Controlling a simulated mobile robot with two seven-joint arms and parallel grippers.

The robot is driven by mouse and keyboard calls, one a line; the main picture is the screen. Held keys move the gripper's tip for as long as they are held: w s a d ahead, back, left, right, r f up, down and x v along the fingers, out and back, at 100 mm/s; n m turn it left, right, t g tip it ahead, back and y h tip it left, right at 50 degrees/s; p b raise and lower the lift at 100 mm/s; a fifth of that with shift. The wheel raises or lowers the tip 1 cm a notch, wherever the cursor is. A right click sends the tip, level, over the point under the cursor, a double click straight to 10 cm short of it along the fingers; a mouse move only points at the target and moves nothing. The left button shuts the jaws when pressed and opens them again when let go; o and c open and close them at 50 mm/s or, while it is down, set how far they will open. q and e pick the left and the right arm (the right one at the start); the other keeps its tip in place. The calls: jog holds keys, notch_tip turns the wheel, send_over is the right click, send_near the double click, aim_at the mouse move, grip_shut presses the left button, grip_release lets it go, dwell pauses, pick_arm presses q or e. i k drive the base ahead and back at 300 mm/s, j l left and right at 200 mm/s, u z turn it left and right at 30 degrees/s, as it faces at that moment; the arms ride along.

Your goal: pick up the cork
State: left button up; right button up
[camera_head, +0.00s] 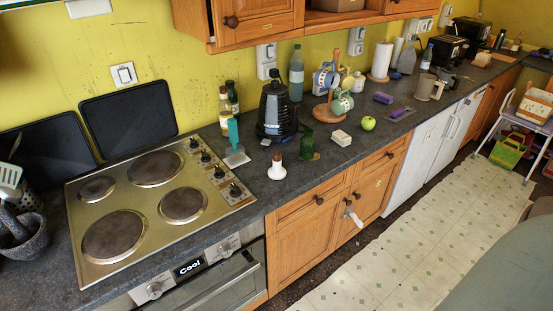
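I cannot make out a cork for certain. A small white object with a brown top (277,166) stands upright near the front edge of the dark worktop (255,187), right of the hob; I cannot tell whether its brown part is cork. A dark green glass-like object (307,145) stands just right of it, with a small brownish thing (316,156) at its foot, too small to identify. Neither of my grippers shows in the head view, so nothing is seen held.
The hob (132,180) fills the left worktop. A black juicer-like appliance (274,108), a teal-handled brush (234,140), a mug tree (330,112), a white block (341,138) and a green apple (368,123) stand around. Wall cupboards (255,18) hang above. The patterned floor (400,250) is largely clear.

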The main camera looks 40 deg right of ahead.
aim_at(276, 156)
jog(key=z, duration=1.4)
